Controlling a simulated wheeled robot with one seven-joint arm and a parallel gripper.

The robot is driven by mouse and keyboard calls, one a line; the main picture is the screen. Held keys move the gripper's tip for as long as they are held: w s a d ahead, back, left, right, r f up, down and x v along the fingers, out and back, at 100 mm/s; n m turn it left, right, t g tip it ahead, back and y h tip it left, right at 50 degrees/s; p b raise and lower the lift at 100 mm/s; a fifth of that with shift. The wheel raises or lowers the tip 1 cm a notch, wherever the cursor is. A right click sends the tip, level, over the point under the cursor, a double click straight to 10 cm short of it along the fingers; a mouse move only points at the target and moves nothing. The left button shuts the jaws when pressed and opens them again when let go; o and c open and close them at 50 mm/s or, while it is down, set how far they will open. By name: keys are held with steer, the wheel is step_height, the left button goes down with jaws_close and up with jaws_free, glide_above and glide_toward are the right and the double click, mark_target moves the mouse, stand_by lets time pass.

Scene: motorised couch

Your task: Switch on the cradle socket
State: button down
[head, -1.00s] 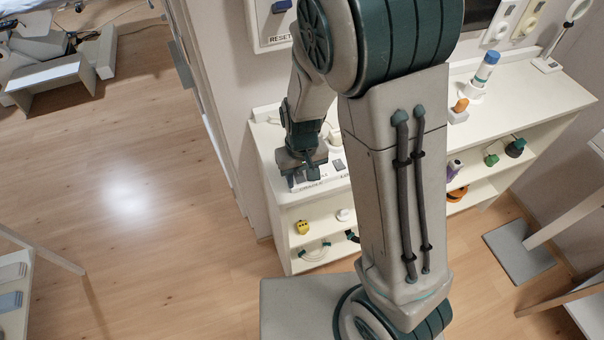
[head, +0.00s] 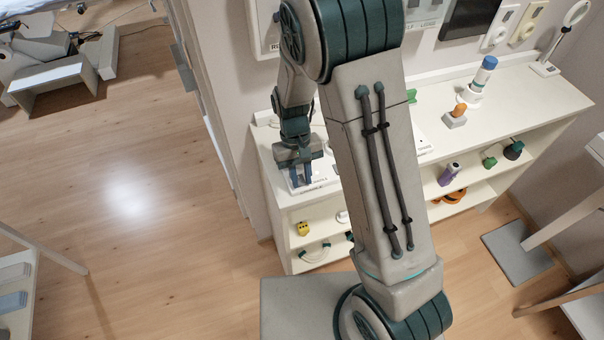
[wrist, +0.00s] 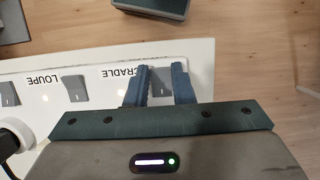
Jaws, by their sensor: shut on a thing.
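A white socket strip (wrist: 205,55) fills the middle of the wrist view, with grey rocker switches along it. The word CRADLE is printed beside the cradle switch (wrist: 160,86), a grey rocker partly hidden by my fingers. My gripper (wrist: 166,84) has its two blue fingers on either side of this rocker, shut on it. Which way the rocker is tipped cannot be told. In the head view my gripper (head: 302,175) points down at the strip (head: 322,183) on the left end of the shelf top.
The loupe switch (wrist: 75,88) sits beside the cradle switch, with another rocker (wrist: 8,93) further left. A plug (wrist: 8,142) is at the wrist view's left edge. An orange item (head: 460,109) and a blue-capped bottle (head: 484,72) stand on the shelf unit (head: 540,95).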

stand_by(0.4)
steer(key=c, duration=1.2)
jaws_free()
steer(key=shift+c, duration=0.2)
steer(key=shift+w+r, duration=0.1)
steer(key=b+v, duration=0.2)
steer(key=v, duration=1.1)
steer(key=shift+w+r+b, duration=0.3)
